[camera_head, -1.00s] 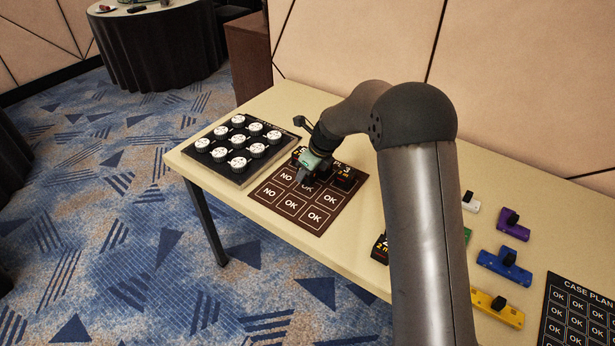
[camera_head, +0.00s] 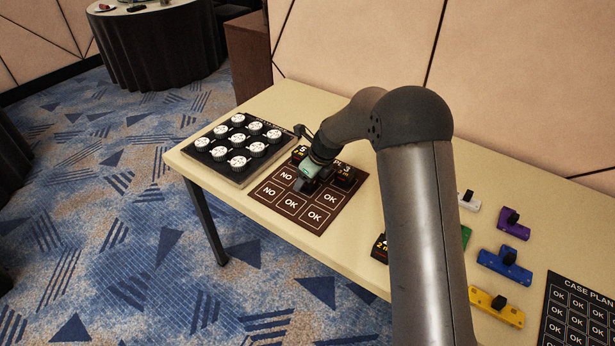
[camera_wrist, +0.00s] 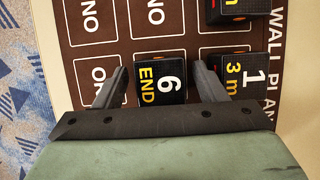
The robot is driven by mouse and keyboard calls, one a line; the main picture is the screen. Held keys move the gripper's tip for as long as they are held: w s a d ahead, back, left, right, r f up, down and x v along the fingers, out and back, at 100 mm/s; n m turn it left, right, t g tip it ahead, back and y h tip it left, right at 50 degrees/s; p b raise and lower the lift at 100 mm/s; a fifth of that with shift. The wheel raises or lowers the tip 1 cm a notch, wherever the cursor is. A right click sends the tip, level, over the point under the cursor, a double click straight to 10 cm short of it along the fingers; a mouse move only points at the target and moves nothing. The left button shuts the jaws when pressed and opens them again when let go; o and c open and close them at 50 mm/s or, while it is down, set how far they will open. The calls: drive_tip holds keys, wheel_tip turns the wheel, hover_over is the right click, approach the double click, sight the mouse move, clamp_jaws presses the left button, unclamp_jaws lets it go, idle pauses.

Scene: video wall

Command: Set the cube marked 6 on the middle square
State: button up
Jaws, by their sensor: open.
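The cube marked 6 (camera_wrist: 160,82), black with a yellow "END" and a white 6, sits on the middle square of the brown wall plan board (camera_head: 333,200). My gripper (camera_wrist: 158,68) is open around it, one finger on each side. In the wrist view a gap shows between each finger and the cube. In the head view my gripper (camera_head: 304,185) covers the middle square and hides most of the cube.
A cube marked 1 (camera_wrist: 240,76) stands beside it toward the board's title, with another cube (camera_wrist: 238,10) farther along. A cube (camera_head: 343,177) stands at the board's right. A tray of white knobs (camera_head: 240,178) lies left; coloured blocks (camera_head: 505,263) lie right.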

drive_tip(key=v, duration=1.2)
drive_tip(key=shift+r, duration=0.15)
drive_tip(key=s+d+n+h, duration=0.1)
drive_tip(key=s+d+n, duration=0.3)
drive_tip(key=s+n, duration=0.4)
drive_tip(key=s+d+r+n+g+h, duration=0.1)
drive_tip(key=s+d+n, duration=0.4)
drive_tip(key=s, duration=1.1)
drive_tip(key=s+d+n+g+h, duration=0.1)
drive_tip(key=s+d+n, duration=0.4)
drive_tip(key=s+n, duration=0.6)
drive_tip(key=shift+s+r+n+h, duration=0.3)
drive_tip(key=shift+s+r+h, duration=0.1)
drive_tip(key=shift+s, duration=0.2)
drive_tip(key=shift+d, duration=0.1)
